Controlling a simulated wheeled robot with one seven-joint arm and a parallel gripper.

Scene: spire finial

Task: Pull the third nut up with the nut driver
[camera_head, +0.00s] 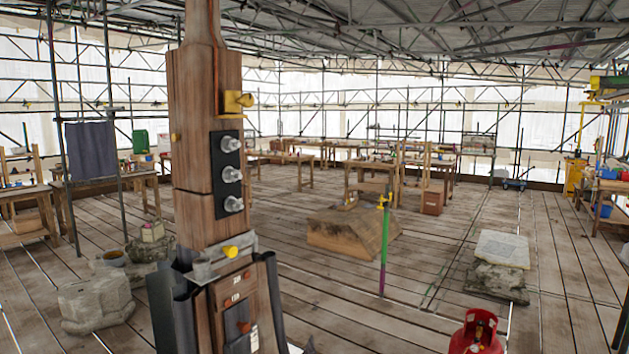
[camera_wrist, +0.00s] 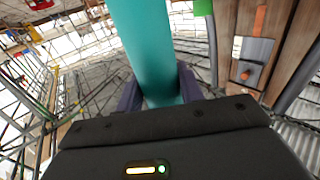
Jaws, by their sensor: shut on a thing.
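A tall wooden post (camera_head: 190,120) stands close in the head view. A black plate (camera_head: 222,187) on it carries three silver nuts on studs, one above another: a top nut (camera_head: 230,143), a middle nut (camera_head: 231,174) and a lowest nut (camera_head: 233,204). No driver is on them in this view. In the wrist view my gripper (camera_wrist: 158,95) is shut on a thick teal cylinder, which looks like the nut driver (camera_wrist: 150,45). Its far end runs out of the picture. My gripper cannot be made out in the head view.
A yellow fitting (camera_head: 238,102) sticks out above the plate, and a metal clamp with a yellow knob (camera_head: 231,252) sits below it. The post's lower wood (camera_wrist: 258,45) is at the right in the wrist view. A red gas bottle (camera_head: 477,334) stands at front right.

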